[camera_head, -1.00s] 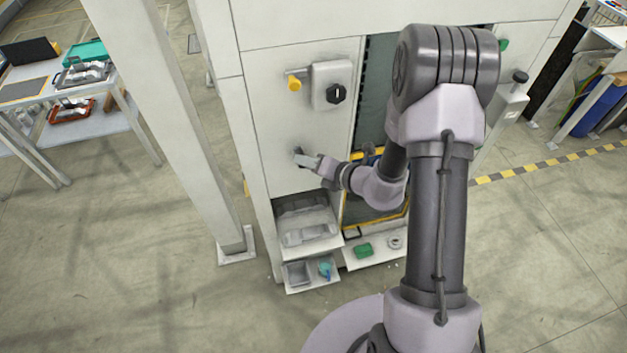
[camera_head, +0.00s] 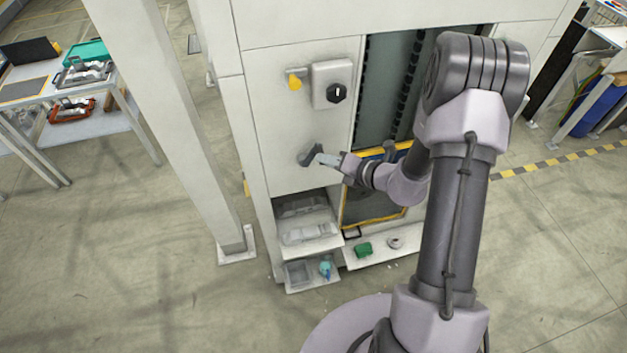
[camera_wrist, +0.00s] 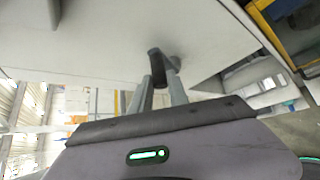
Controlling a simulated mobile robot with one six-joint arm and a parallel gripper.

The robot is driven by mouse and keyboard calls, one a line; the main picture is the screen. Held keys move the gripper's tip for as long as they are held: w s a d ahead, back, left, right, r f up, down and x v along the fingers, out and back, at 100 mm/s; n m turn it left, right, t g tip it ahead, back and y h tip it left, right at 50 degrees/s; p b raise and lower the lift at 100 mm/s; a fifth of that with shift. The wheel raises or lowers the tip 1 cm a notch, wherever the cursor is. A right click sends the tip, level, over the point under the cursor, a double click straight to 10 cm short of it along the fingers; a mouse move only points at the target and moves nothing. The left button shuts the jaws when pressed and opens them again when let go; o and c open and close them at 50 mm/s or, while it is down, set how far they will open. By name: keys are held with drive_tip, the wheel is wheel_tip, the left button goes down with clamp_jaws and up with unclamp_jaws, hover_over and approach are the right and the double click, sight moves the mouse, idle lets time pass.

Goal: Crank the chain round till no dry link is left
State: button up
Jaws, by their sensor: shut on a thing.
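The dark crank (camera_head: 309,155) sticks out of the white front panel of the cabinet, below the control box. Its dark grip (camera_wrist: 156,64) stands between my fingers in the wrist view. My gripper (camera_head: 323,158) is shut on this grip; it also shows in the wrist view (camera_wrist: 160,82). The chain (camera_head: 411,78) shows as dark links running up and down in the cabinet's tall opening, with another run at the opening's left edge. I cannot tell from here which links are dry. My arm hides part of the opening.
A control box (camera_head: 332,84) with a black knob and a yellow knob (camera_head: 295,83) sits above the crank. Below are a tray with grey pieces (camera_head: 309,236), a small bin (camera_head: 299,272) and a shelf with a green block (camera_head: 364,250). A white post (camera_head: 165,110) stands left.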

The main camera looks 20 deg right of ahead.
drive_tip(key=shift+d+f, duration=0.1)
drive_tip(key=shift+d, duration=0.15)
drive_tip(key=o, duration=0.6)
drive_tip(key=shift+w+a, duration=0.1)
drive_tip(key=shift+a, duration=0.1)
drive_tip(key=p+v, duration=0.1)
drive_tip(key=v, duration=0.4)
drive_tip(key=shift+p, duration=0.4)
